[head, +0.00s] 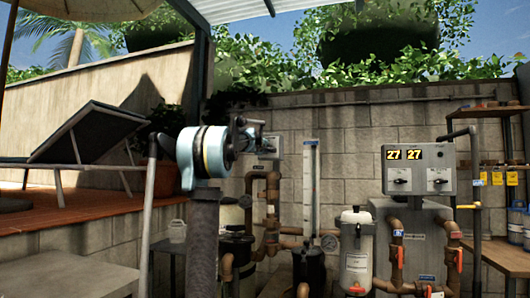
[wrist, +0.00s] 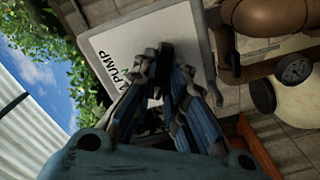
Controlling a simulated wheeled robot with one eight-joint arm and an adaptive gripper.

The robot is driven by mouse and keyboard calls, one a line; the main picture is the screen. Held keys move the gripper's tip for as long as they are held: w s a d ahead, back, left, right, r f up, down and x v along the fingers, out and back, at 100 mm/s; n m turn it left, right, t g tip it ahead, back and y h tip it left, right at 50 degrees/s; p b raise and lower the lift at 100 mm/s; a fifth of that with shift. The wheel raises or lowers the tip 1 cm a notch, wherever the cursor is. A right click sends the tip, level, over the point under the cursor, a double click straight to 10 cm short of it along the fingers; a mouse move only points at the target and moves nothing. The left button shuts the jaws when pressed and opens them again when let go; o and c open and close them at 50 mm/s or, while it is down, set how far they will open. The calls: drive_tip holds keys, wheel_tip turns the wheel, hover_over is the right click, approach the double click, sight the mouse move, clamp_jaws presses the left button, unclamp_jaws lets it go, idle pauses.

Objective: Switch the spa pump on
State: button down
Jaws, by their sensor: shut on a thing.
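A light grey switch box sits on the block wall, partly hidden behind my gripper in the head view (head: 270,153). In the wrist view, its pale panel (wrist: 115,52) carries black lettering that ends in "PUMP"; the first part is hidden. A black switch handle (wrist: 166,57) stands out from this panel. My gripper (wrist: 165,75) is shut on the handle, with a finger on each side of it. In the head view my gripper (head: 252,134) is seen from behind, up against the box. The handle's exact angle is hard to read.
A grey control box (head: 418,172) with two "27" displays and two knobs stands to the right. Copper-brown pipes (head: 272,200), a white filter housing (head: 356,250) and a clear upright tube (head: 311,185) stand below and right. A lounger (head: 95,135) is on the left deck.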

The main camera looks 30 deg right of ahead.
drive_tip(key=m, duration=1.2)
drive_tip(key=shift+w, duration=0.1)
drive_tip(key=c, duration=1.5)
unclamp_jaws()
drive_tip(key=shift+w+f, duration=0.1)
drive_tip(key=shift+v, duration=3.55)
